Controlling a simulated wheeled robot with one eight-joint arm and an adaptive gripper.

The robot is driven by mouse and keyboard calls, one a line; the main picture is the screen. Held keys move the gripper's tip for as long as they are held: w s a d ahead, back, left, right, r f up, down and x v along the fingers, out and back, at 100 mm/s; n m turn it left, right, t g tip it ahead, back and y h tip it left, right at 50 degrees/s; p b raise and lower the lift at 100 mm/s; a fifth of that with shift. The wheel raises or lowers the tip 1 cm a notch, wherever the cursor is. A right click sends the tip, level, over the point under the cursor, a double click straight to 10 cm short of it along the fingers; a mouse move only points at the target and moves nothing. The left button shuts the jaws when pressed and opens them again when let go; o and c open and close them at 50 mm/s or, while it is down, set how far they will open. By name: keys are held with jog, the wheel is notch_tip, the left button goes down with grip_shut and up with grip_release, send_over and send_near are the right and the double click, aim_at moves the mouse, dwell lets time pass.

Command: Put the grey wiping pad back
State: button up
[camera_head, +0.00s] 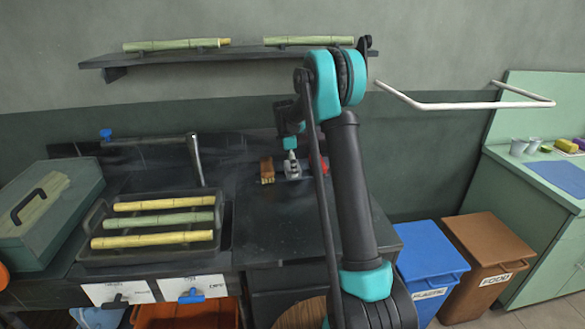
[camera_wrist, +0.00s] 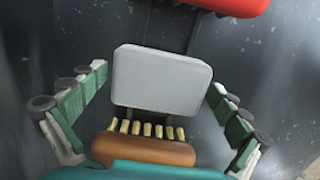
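A pale grey rectangular pad (camera_wrist: 161,80) with rounded corners lies between the two fingers of my gripper (camera_wrist: 156,82) in the wrist view. The fingers are spread on its left and right sides. A narrow gap shows on the left, and the right fingertip is very close to the pad's edge. In the head view my gripper (camera_head: 291,166) points down low over the dark worktop, beside a brown brush (camera_head: 267,170). The pad is hard to make out there.
The brush's bristles (camera_wrist: 146,130) show just below the pad. A red object (camera_head: 323,166) is close on the gripper's other side. A tray (camera_head: 156,257) of cane pieces stands left on the worktop (camera_head: 280,222). A green box (camera_head: 45,215) is far left. Worktop in front is clear.

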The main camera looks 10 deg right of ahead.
aim_at(326, 249)
jog(key=shift+r, duration=0.1)
notch_tip(326, 249, up, 13)
jog(key=a, duration=0.1)
jog(key=shift+a, duration=0.2)
jog(key=s+d+f+m+t, duration=0.1)
jog(key=s+f+m, duration=0.4)
jog(key=s, duration=0.9)
jog(key=s+d+f+m+t+y, duration=0.1)
jog(key=s+f+m, duration=0.4)
jog(key=s, duration=0.8)
jog(key=s+d+f+m+t, duration=0.2)
jog(key=s+f+m, duration=0.3)
jog(key=s, duration=0.9)
jog(key=shift+s+d+m, duration=0.2)
jog(key=shift+d+m, duration=0.15)
jog(key=shift+m, duration=0.4)
jog(key=shift+s+d+m, duration=0.15)
jog(key=shift+d+m, duration=0.2)
jog(key=shift+m, duration=0.4)
